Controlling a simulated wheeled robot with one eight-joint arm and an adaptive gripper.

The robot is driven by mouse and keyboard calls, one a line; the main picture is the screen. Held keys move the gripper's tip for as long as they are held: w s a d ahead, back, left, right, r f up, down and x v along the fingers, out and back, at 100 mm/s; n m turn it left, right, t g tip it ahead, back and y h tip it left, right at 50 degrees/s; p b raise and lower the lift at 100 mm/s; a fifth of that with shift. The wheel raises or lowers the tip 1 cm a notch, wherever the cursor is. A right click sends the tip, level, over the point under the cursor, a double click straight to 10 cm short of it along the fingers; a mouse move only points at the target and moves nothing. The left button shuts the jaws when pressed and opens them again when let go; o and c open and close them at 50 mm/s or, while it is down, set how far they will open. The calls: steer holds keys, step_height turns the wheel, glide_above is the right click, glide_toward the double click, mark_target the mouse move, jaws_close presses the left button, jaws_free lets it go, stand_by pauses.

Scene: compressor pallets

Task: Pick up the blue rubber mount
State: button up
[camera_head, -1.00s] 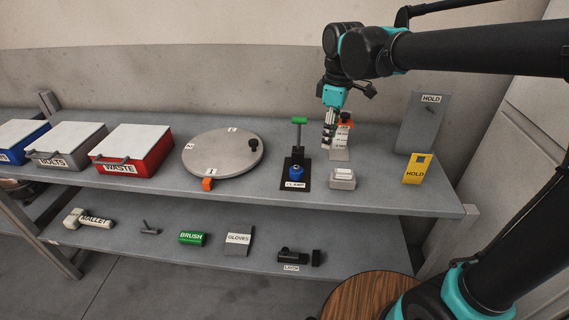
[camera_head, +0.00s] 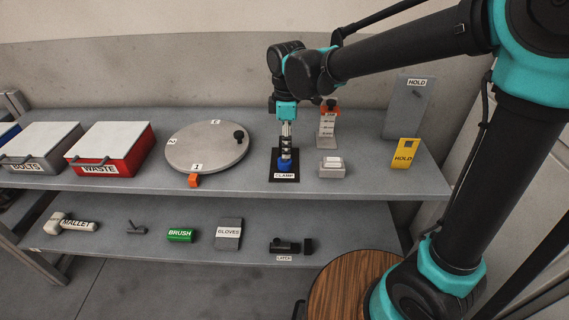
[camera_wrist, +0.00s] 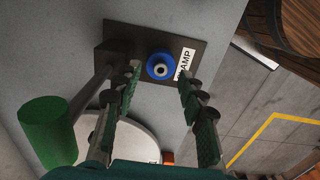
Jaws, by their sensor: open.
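The blue rubber mount (camera_head: 285,166) sits on the dark clamp base (camera_head: 282,152) labelled CLAMP on the upper shelf. In the wrist view the mount (camera_wrist: 160,66) is a blue ring with a pale centre, lying on the clamp's plate (camera_wrist: 120,32) beside the white label. My gripper (camera_head: 286,152) is over the mount in the head view and partly covers it. In the wrist view my gripper (camera_wrist: 161,82) is open, with its green-padded fingers either side of the line to the mount and nothing between them. The clamp's green handle (camera_wrist: 48,130) stands at left in the wrist view.
A grey block (camera_head: 332,168) and a stand with an orange top (camera_head: 327,128) are right of the clamp. A round turntable (camera_head: 206,148) is on the left. Yellow (camera_head: 405,154) and grey (camera_head: 405,106) HOLD pieces stand farther right. A wooden round top (camera_head: 345,285) is below.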

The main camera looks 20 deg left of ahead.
mark_target(286, 160)
steer(key=shift+s+f, duration=0.15)
steer(key=shift+f, duration=2.85)
steer(key=c, duration=0.8)
steer(key=shift+r, duration=0.1)
